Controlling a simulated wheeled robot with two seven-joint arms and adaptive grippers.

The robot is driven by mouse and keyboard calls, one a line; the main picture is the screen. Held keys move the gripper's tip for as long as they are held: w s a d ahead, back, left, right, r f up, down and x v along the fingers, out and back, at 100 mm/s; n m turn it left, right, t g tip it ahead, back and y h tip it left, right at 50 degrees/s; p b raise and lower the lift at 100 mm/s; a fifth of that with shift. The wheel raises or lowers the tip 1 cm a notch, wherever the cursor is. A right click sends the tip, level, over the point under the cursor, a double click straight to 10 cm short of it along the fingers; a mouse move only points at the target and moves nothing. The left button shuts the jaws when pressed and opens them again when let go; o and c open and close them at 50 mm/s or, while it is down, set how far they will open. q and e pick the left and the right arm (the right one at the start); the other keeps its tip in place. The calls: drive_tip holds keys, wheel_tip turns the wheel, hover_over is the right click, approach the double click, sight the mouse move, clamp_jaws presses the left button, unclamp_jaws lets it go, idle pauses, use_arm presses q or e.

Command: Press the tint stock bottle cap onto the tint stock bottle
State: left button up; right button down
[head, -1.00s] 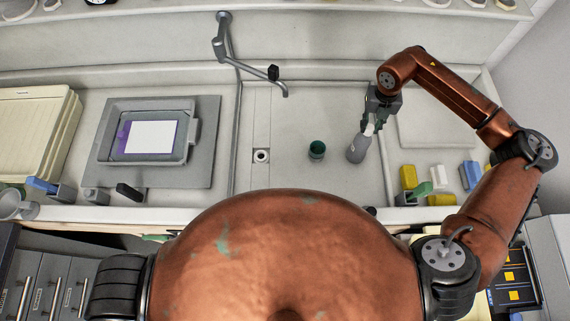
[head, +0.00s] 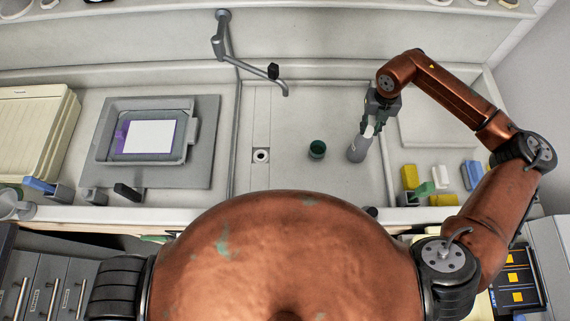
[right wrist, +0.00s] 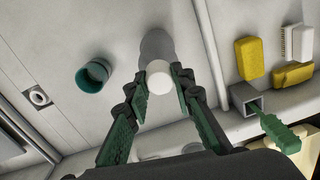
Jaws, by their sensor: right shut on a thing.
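The grey tint stock bottle (head: 356,148) stands in the sink to the right of a dark green cup. Its body also shows beyond the fingertips in the right wrist view (right wrist: 157,46). A small white round piece, seemingly the cap (right wrist: 154,86), sits between my right fingertips at the bottle's near end. My right gripper (head: 371,127) is shut on this cap from above, with its green-padded fingers on either side. I cannot tell whether the cap is fully seated on the bottle. My left gripper is not in view.
The dark green cup (head: 317,149) stands left of the bottle, near the drain (head: 261,156). Yellow sponges (head: 409,177) and a white brush (head: 439,175) lie at right. A tap (head: 272,76) overhangs the sink at left. The sink floor around the bottle is mostly clear.

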drive_tip(key=shift+f, duration=0.1)
drive_tip(key=c, duration=1.6)
unclamp_jaws()
drive_tip(key=shift+a+r+p, duration=0.15)
drive_tip(key=shift+r+p, duration=2)
drive_tip(key=shift+r, duration=1.9)
drive_tip(key=r, duration=1.2)
drive_tip(key=shift+a, duration=0.2)
